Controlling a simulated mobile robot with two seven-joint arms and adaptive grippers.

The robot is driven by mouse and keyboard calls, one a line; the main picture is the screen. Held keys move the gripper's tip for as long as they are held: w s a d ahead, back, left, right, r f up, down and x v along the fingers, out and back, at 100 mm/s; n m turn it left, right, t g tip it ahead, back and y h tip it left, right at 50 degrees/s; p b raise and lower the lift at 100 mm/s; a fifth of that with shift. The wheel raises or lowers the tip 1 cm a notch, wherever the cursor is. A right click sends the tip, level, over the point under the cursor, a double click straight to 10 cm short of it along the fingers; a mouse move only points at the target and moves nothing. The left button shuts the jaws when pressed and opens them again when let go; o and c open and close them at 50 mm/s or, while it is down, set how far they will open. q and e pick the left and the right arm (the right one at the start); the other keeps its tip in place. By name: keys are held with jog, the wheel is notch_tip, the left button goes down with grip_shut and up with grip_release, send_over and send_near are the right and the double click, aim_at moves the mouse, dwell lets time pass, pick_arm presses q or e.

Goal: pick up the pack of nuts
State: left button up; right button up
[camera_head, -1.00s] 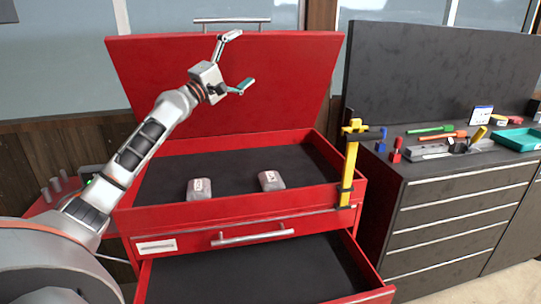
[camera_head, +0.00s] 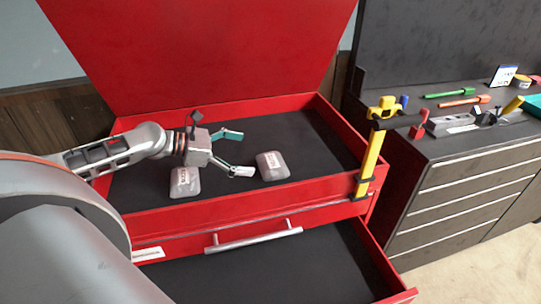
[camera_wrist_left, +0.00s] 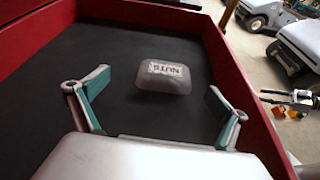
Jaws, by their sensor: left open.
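The pack of nuts (camera_head: 272,165) is a small grey, rounded pack with a white label. It lies on the dark floor of the red cart's open top tray (camera_head: 115,158). In the left wrist view the pack (camera_wrist_left: 163,78) shows an upside-down label that reads NUTS, ahead of and between the open fingers. My left gripper (camera_head: 245,153) is open and empty, low over the tray, its fingertips pointing right, just left of the pack. I cannot tell whether they touch it.
A second grey pack (camera_head: 185,182) lies left of the nuts, close below my left wrist. The red lid (camera_head: 200,50) stands up behind. A yellow-handled tool (camera_head: 370,160) stands at the tray's right front corner. An open drawer (camera_head: 270,270) below looks empty.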

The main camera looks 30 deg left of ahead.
aim_at(263, 163)
pick_arm(q)
jog(key=shift+s+d+f+n+g, duration=0.2)
jog(key=shift+s+f+n+g, duration=0.1)
jog(key=shift+f, duration=0.15)
jog(key=shift+x, duration=1.15)
jog(key=shift+s+f+b+x, duration=0.1)
jog(key=shift+f+x, duration=0.05)
jog(key=shift+x, duration=0.75)
jog(key=shift+s+f+b+x, duration=0.1)
jog(key=shift+x, duration=0.8)
jog(key=shift+s+f+b+x, duration=0.1)
jog(key=shift+f+x, duration=0.05)
jog(key=shift+x, duration=0.75)
pick_arm(e)
jog(key=shift+s+a+f+g, duration=0.35)
jog(key=shift+s+f, duration=0.3)
jog(key=shift+s, duration=0.25)
pick_arm(q)
jog(key=c, duration=1.2)
